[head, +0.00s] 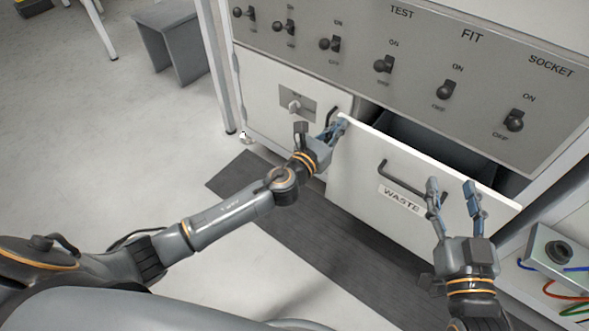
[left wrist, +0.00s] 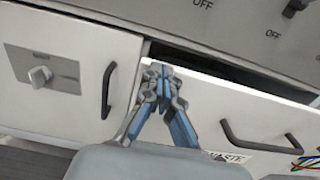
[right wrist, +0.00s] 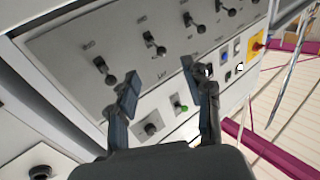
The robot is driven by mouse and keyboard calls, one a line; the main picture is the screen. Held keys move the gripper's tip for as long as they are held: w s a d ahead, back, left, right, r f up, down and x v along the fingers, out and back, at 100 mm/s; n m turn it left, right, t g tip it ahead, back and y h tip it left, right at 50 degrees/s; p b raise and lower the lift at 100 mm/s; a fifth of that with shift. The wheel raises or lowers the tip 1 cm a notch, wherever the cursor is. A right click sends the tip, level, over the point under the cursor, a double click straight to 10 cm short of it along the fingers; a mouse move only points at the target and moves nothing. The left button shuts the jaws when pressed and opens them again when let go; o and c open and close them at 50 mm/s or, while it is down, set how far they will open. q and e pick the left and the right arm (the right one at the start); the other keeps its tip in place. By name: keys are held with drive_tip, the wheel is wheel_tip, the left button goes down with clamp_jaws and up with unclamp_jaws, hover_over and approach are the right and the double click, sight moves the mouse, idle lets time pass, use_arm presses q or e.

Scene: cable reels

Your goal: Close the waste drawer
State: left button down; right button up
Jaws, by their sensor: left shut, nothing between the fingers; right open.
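The waste drawer (head: 365,200) has a white front with a black bar handle (head: 405,180) and a WASTE label (head: 401,199). It stands pulled out, with its dark inside showing behind the front. It also shows in the left wrist view (left wrist: 205,95). My left gripper (head: 338,126) is shut and empty, its fingertips at the upper left corner of the drawer front; I cannot tell whether they touch it. My right gripper (head: 453,186) is open and empty, in front of the drawer's right part, beside the handle's right end.
A grey switch panel (head: 420,70) with several toggle levers is above the drawer. A closed white cabinet front (head: 270,95) with a knob is to the left. A grey box with coloured cables (head: 552,250) is at the right.

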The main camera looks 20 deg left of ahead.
sight(348, 117)
use_arm(q)
drive_tip(key=x, duration=0.4)
drive_tip(key=shift+w+d, duration=0.2)
drive_tip(key=shift+w, duration=0.4)
use_arm(e)
drive_tip(key=shift+a+r+t, duration=0.1)
drive_tip(key=shift+r+t, duration=0.5)
drive_tip(key=shift+r, duration=0.2)
use_arm(q)
drive_tip(key=shift+a+f, duration=0.1)
use_arm(e)
drive_tip(key=shift+s, duration=0.1)
